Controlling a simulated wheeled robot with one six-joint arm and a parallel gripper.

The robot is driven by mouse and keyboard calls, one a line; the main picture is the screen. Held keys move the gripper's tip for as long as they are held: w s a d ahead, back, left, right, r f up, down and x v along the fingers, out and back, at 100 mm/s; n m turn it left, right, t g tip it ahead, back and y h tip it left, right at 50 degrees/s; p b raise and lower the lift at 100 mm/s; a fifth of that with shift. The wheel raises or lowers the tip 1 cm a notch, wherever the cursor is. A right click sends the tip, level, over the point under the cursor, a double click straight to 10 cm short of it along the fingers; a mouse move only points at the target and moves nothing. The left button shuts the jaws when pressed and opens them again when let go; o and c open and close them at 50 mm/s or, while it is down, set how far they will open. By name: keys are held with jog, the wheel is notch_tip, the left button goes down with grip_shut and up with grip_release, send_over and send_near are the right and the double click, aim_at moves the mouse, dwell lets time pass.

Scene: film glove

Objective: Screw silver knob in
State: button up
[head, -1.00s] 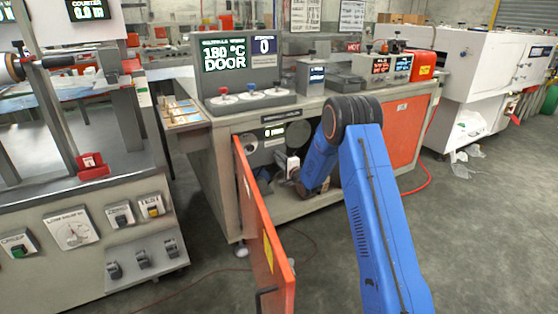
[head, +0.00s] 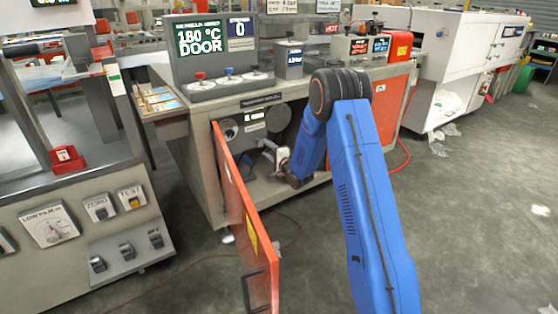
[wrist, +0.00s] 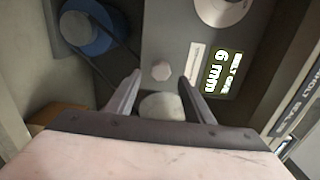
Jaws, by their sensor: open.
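A larger pale round part (wrist: 162,106) shows nearer, between the fingers. In the head view my gripper (head: 264,148) reaches into the open bay of the grey machine (head: 203,155); the knob cannot be made out there.
A display (wrist: 222,72) reading 6 mm is right of the knob. A blue pulley (wrist: 85,32) with a dark belt is upper left, a round metal part (wrist: 222,9) upper right. The open orange door (head: 242,215) stands left of my arm.

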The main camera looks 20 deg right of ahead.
jog(key=v, duration=1.1)
jog(key=shift+s, duration=0.1)
